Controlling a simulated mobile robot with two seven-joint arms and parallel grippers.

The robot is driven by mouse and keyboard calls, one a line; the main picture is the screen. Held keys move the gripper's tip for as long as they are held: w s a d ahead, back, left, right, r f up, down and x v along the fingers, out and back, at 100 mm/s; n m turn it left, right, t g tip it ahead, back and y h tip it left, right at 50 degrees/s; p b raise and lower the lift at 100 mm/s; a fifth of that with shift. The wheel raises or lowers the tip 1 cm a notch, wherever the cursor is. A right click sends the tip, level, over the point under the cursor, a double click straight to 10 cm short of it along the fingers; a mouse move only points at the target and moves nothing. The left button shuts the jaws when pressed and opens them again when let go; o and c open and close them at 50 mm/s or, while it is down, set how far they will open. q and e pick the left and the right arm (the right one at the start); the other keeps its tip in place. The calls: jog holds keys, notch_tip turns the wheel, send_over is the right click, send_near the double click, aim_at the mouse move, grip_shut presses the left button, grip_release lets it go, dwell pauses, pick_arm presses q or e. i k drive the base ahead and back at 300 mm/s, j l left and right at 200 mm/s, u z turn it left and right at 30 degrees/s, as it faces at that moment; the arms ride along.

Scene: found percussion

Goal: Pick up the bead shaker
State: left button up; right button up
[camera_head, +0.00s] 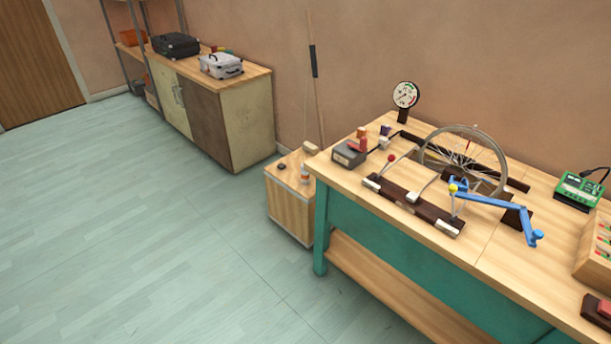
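I cannot pick out the bead shaker with certainty. A small white and orange bottle-like item (304,174) stands upright on the low wooden cabinet (288,205) left of the workbench, and it may be the shaker; it is too small to tell. Small orange and dark pieces (361,133) also stand at the back left of the workbench (345,184). Neither of my grippers shows in the head view, so their place relative to these things is hidden.
The teal-framed workbench carries a spoked wheel (462,160), a blue crank-like arm (500,202), a dial gauge (405,95) and a green device (578,190). A long cabinet (248,125) with cases stands at the back wall. The floor (130,240) at left is clear.

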aim_at(304, 176)
jog(key=i+j+z, duration=0.4)
jog(key=i+j, duration=0.35)
jog(key=i, duration=0.25)
jog(key=i+j+z, duration=0.45)
jog(key=i+j, duration=0.4)
jog(key=j, duration=0.2)
